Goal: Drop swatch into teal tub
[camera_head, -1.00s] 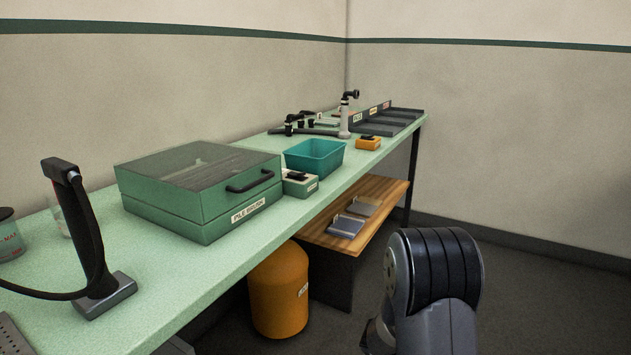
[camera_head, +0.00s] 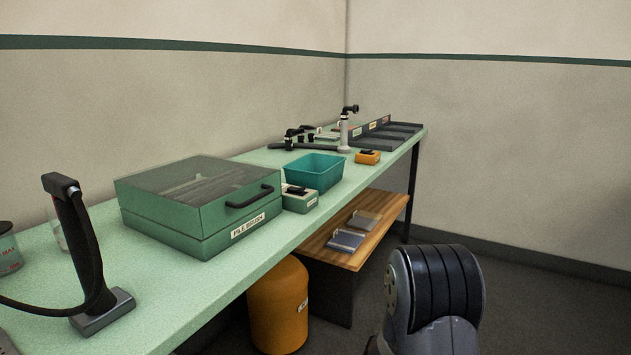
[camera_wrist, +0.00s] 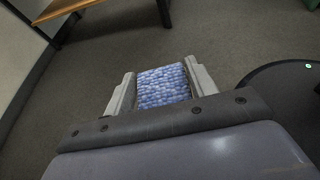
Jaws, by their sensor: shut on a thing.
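The teal tub (camera_head: 318,172) stands open on the green bench, right of the pile brush box; the part of its inside that shows looks empty. My gripper (camera_wrist: 163,84) shows in the wrist view, shut on a blue and white patterned swatch (camera_wrist: 163,88) between its two pale fingers. Below the swatch is only grey floor, with no tub in that view. In the head view only a part of my arm shows at the lower right, away from the bench; the gripper and swatch are out of that view.
The green bench (camera_head: 187,293) also bears the pile brush box (camera_head: 215,232), a small green box (camera_head: 300,201), an orange device (camera_head: 367,157) and dark trays (camera_head: 398,135). A black-handled tool (camera_head: 88,262) stands at the near left. A wooden shelf (camera_head: 340,247) and an orange canister (camera_head: 278,305) are below.

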